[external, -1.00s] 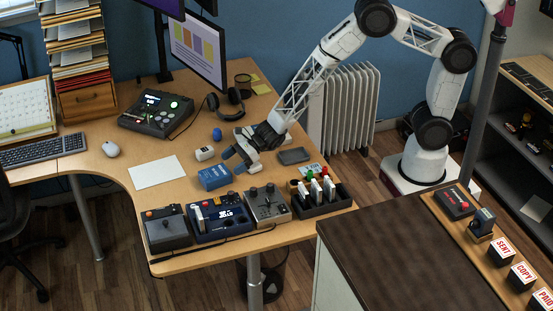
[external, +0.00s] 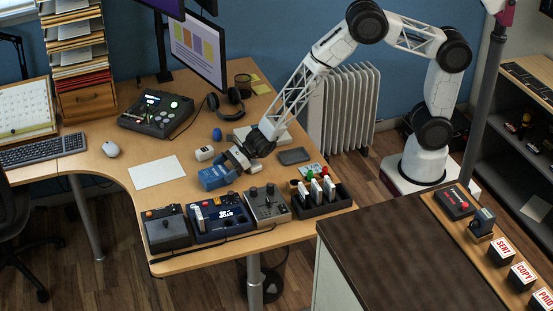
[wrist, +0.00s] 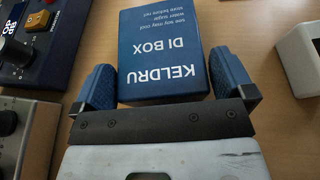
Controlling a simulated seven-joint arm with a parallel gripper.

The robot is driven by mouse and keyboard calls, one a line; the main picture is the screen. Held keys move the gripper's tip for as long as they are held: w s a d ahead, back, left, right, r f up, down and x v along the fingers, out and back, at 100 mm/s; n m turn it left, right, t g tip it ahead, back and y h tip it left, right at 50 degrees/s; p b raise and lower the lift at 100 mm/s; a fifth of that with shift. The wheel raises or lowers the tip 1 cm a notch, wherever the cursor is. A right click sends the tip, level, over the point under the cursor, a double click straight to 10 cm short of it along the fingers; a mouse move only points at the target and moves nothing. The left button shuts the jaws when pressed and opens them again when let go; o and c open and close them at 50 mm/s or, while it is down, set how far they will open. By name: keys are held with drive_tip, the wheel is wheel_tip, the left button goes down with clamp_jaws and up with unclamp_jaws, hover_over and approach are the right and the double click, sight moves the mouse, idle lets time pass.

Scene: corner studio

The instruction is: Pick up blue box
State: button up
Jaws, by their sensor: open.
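The blue box (external: 212,178) lies on the wooden desk in the external view, behind the row of control devices. In the wrist view the blue box (wrist: 163,55) fills the upper middle, its white lettering "KELDRU DI BOX" upside down. My gripper (external: 232,164) is at the right end of the box in the external view. In the wrist view my gripper (wrist: 165,85) is open, with one blue finger pad on each side of the box's near end. Small gaps seem to show between pads and box; contact is hard to tell.
A small white block (external: 204,153) sits close behind the box, and a blue egg-shaped thing (external: 217,134) farther back. Control devices, including a blue one (external: 220,222) and a grey one (external: 267,205), line the front edge. A white sheet (external: 157,173) lies left, on otherwise clear desk.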

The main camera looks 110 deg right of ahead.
drive_tip(key=c, duration=0.9)
drive_tip(key=shift+r, duration=0.15)
drive_tip(key=shift+r, duration=0.8)
wheel_tip(320, 180, up, 2)
drive_tip(key=s+a, duration=0.1)
drive_tip(key=s, duration=0.4)
drive_tip(key=s+a, duration=0.1)
drive_tip(key=s, duration=0.4)
drive_tip(key=s+a+r, duration=0.1)
drive_tip(key=s, duration=0.4)
drive_tip(key=shift+s+a, duration=0.25)
drive_tip(key=shift+a, duration=0.1)
